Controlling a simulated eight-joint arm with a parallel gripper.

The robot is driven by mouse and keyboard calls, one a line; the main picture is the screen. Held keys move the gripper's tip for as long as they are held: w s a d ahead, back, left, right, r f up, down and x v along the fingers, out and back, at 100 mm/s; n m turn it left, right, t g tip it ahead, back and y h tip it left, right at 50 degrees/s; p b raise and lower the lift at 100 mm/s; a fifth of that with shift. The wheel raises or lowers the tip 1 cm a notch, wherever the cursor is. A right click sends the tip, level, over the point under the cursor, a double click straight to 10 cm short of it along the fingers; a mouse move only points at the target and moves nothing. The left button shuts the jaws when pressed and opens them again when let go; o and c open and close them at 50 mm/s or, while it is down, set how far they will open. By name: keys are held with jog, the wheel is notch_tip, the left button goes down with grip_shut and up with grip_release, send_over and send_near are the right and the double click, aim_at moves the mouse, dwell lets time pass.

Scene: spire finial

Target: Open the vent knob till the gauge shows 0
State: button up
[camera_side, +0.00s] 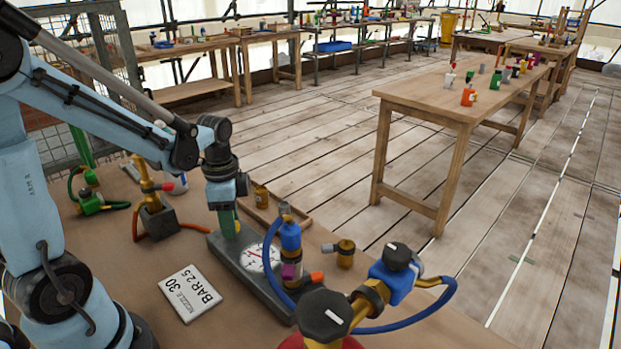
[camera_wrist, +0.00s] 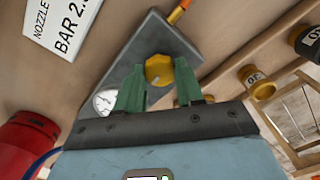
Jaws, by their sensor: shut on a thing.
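The yellow vent knob (camera_wrist: 158,70) sits on the dark grey base plate (camera_wrist: 152,38) in the wrist view. The green fingers of my gripper (camera_wrist: 160,84) stand on either side of it and are shut on it. In the side view my gripper (camera_side: 228,220) points down at the left end of the plate, hiding the knob. The white round gauge (camera_side: 262,258) lies on the plate to the right of my gripper. It also shows in the wrist view (camera_wrist: 102,101), partly hidden by the left finger. Its reading is too small to tell.
A white card (camera_side: 191,292) reading "NOZZLE 30 BAR 2.5" lies left of the plate. A blue and purple fitting (camera_side: 290,245) with a blue hose stands right of the gauge. Black-knobbed valves (camera_side: 325,315) stand at the front right. A small brass bottle (camera_side: 345,254) stands nearby.

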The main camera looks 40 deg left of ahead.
jog(key=n, duration=1)
jog(key=shift+n, duration=0.3)
dwell(0.4)
jog(key=o, duration=1.1)
jog(key=shift+c, duration=0.2)
notch_tip(320, 180, up, 12)
jog(key=s+d+f+m+t, duration=0.1)
jog(key=d+f+m+t, duration=0.2)
jog(key=d+t, duration=0.4)
jog(key=d, duration=0.2)
jog(key=shift+d+f, duration=0.15)
jog(key=shift+d, duration=0.15)
